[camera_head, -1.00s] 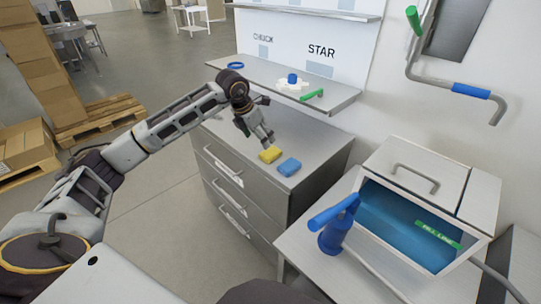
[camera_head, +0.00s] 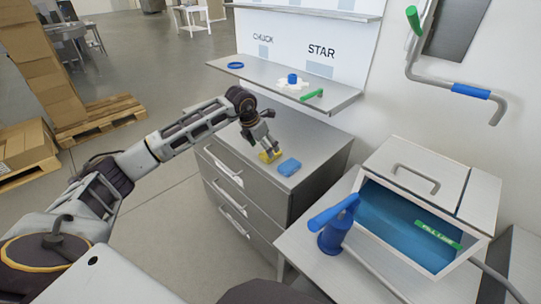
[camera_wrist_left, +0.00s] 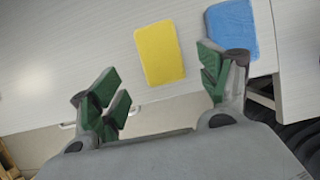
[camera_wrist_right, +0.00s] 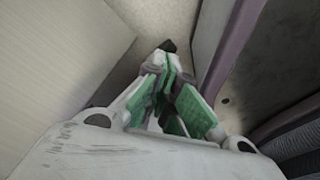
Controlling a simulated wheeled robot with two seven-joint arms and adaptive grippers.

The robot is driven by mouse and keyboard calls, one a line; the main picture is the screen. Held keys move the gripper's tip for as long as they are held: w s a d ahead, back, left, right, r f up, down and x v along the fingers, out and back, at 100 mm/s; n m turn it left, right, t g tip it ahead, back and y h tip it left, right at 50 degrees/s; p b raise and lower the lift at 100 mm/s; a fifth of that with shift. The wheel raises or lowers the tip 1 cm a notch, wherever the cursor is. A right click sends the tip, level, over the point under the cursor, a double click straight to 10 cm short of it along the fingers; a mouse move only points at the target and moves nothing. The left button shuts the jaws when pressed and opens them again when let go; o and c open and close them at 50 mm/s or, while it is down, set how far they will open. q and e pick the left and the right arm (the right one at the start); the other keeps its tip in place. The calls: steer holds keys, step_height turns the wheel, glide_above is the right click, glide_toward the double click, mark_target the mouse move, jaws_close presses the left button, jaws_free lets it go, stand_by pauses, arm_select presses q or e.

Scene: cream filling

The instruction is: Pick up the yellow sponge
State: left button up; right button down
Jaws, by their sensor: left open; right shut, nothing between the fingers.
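The yellow sponge (camera_head: 268,157) lies flat on top of the grey drawer cabinet. A blue sponge (camera_head: 289,167) lies just to its right. My left gripper (camera_head: 265,150) is open and hangs over the yellow sponge, partly covering it in the head view. In the left wrist view the yellow sponge (camera_wrist_left: 159,52) lies between and beyond the spread green-padded fingers of my left gripper (camera_wrist_left: 165,90), apart from them. The blue sponge (camera_wrist_left: 232,35) lies beyond the right finger. My right gripper (camera_wrist_right: 172,100) is shut and empty in the right wrist view; it does not show in the head view.
The drawer cabinet (camera_head: 235,183) has clear room around the sponges. A shelf (camera_head: 262,83) above its back holds a blue ring, a white part and a green piece.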

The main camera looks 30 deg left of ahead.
arm_select(q)
steer(key=x, duration=0.3)
steer(key=shift+d, duration=0.1)
steer(key=shift+w+d+f, duration=0.1)
steer(key=shift+w+f, duration=0.2)
steer(key=shift+f, duration=0.35)
arm_select(e)
steer(key=shift+s+d+f, duration=0.1)
steer(key=shift+s+d, duration=0.15)
steer(key=shift+s, duration=0.25)
steer(key=shift+w, duration=0.25)
arm_select(q)
steer(key=shift+c, duration=0.9)
steer(key=c, duration=0.8)
steer(key=shift+r, duration=0.15)
arm_select(e)
steer(key=shift+s, duration=0.1)
